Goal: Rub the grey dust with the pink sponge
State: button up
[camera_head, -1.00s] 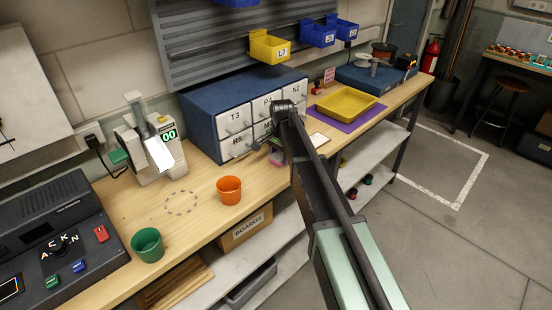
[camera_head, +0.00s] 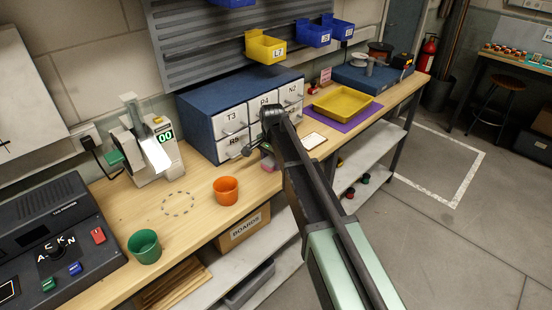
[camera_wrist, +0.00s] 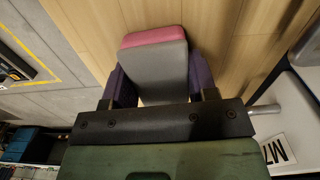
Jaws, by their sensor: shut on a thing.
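My gripper (camera_wrist: 156,85) is shut on the pink sponge (camera_wrist: 152,38), which has a thick grey layer facing the wrist camera and a pink layer beyond it. The dark fingers press on its two sides. I cannot make out the grey dust in either view; my arm covers part of the bench.
The blue drawer cabinet (camera_head: 213,92) stands close behind my gripper. An orange cup (camera_head: 226,191), a green cup (camera_head: 145,247) and a dashed circle (camera_head: 178,203) are to the left. A pale card (camera_head: 313,141) and a yellow tray (camera_head: 343,103) on a purple mat lie to the right.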

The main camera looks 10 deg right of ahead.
aim_at(256, 176)
jog(key=shift+s+a+r, duration=0.1)
jog(key=shift+s+a, duration=0.55)
jog(key=shift+a, duration=0.3)
jog(key=shift+s+a+f, duration=0.1)
jog(key=shift+s+a, duration=0.55)
jog(key=shift+a, duration=0.25)
jog(key=shift+s+a+r, duration=0.1)
jog(key=shift+s+a, duration=0.55)
jog(key=shift+a, duration=0.3)
jog(key=shift+s+a, duration=1.05)
jog(key=shift+a, duration=0.25)
jog(key=shift+w+d, duration=0.85)
jog(key=shift+d, duration=0.2)
jog(key=shift+w+d, duration=1.1)
jog(key=shift+d, duration=0.4)
jog(key=shift+w+d, duration=1.15)
jog(key=shift+d, duration=0.35)
jog(key=shift+w+d, duration=1.1)
jog(key=shift+d, duration=0.4)
notch_tip(256, 176, up, 6)
jog(key=p, duration=0.6)
